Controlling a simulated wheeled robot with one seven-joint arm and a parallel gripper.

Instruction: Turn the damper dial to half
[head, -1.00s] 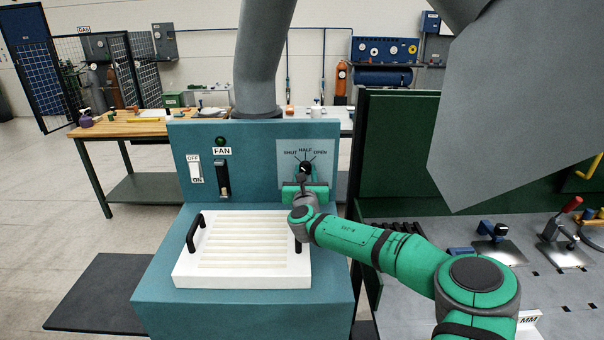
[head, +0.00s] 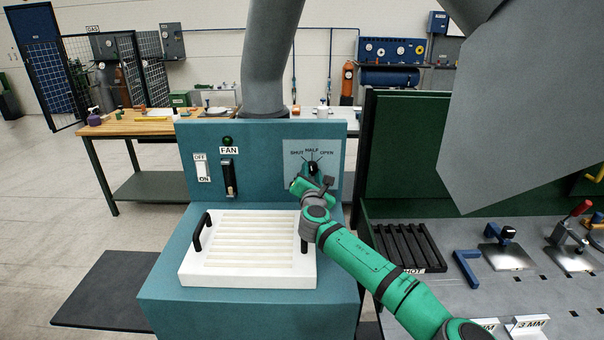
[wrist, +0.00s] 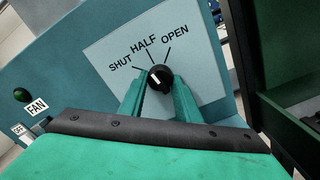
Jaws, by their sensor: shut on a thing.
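The damper dial (wrist: 159,77) is a round black knob with a white pointer mark, on a pale plate (wrist: 195,75) lettered SHUT, HALF and OPEN. It also shows on the teal cabinet's upright panel in the head view (head: 313,168). In the wrist view the white mark points up and left, toward the side of the HALF and SHUT ticks; I cannot tell exactly whether it lines up with HALF. My gripper (wrist: 158,88) has its two green fingers on either side of the knob and is shut on it. In the head view my gripper (head: 313,180) is tilted and hides the knob's lower part.
A white slatted plate (head: 248,248) with black handles lies below. A dark green panel (head: 410,155) stands close on the right, beside a metal worktop.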

